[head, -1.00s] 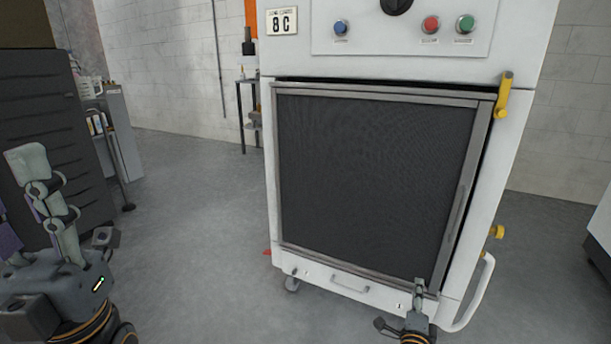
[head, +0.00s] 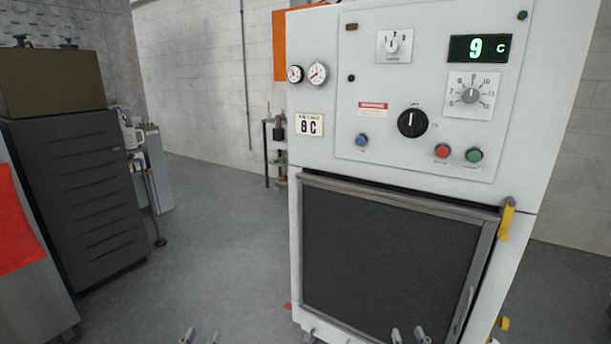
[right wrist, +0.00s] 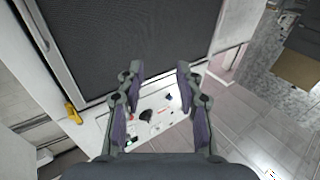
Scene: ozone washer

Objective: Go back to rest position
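My left gripper (head: 200,338) shows only its two fingertips at the bottom edge of the head view. They are apart with nothing between them. My right gripper (head: 408,336) shows its fingertips at the bottom edge, in front of the washer's lower door. In the right wrist view my right gripper (right wrist: 158,70) is open and empty, its two fingers well apart. The white ozone washer (head: 305,230) stands at right in the head view. Its dark-panelled door (head: 385,255) looks shut, with a yellow latch (head: 506,220) at the upper right corner.
The washer's panel has a black knob (head: 412,124), a lit green display (head: 480,48) reading 9, and red (head: 442,151) and green (head: 474,155) buttons. A dark cabinet (head: 85,195) stands at left, near a red panel (head: 14,225). Grey floor (head: 205,235) between is clear.

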